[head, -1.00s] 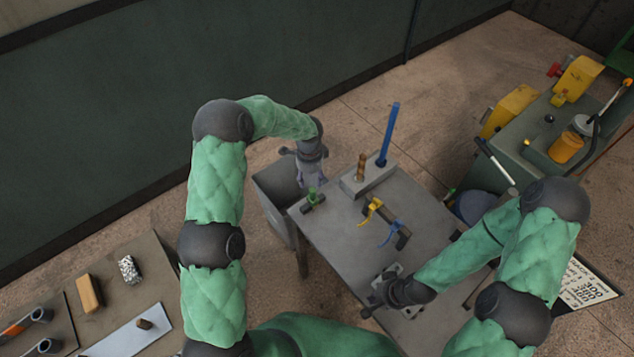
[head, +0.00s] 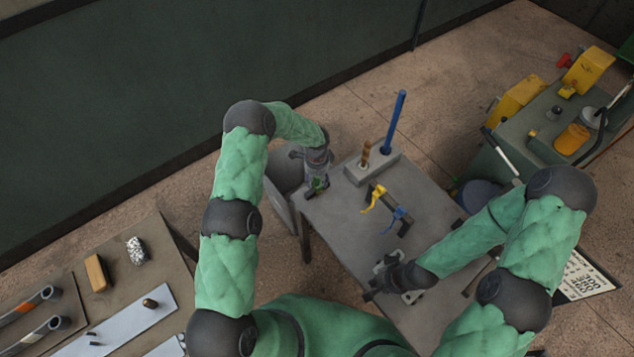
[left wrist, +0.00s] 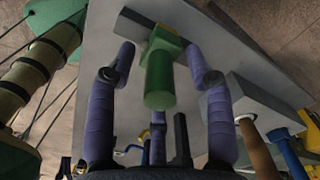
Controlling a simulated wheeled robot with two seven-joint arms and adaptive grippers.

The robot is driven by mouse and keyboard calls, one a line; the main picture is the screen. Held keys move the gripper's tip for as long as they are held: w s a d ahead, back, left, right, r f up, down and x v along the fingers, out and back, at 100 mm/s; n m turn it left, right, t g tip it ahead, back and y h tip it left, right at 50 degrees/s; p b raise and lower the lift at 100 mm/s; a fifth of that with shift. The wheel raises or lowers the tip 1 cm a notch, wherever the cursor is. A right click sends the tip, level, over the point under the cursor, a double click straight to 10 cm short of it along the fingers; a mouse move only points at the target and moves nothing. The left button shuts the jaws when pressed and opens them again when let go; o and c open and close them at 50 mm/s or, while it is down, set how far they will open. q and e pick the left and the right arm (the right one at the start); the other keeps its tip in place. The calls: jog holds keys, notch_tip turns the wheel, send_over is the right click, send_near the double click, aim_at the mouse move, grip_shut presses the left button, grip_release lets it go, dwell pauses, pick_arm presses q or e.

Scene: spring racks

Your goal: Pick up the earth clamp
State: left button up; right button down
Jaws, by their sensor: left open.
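A green-handled piece with a brass-coloured part on a dark bar, seemingly the earth clamp (head: 318,187), is at the far left edge of the grey table (head: 335,225). In the left wrist view the green handle (left wrist: 160,82) points toward the camera. My left gripper (head: 317,178) is directly over it, partly hiding it in the head view. Its purple fingers (left wrist: 161,62) are open, spread on both sides of the green handle with gaps visible. My right gripper (head: 382,284) is low over the near part of the table beside a pale grey piece; its fingertips are unclear.
A grey block (head: 373,171) holds a blue rod (head: 394,122) and a brown-handled rod (head: 365,155) close to my left gripper. A yellow hook (head: 374,199) and a blue hook (head: 396,217) are mid-table. A grey bin (head: 283,212) stands left of the table.

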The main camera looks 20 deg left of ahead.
pick_arm(q)
jog(key=shift+f, duration=0.3)
grip_shut()
jog(key=shift+r, duration=0.1)
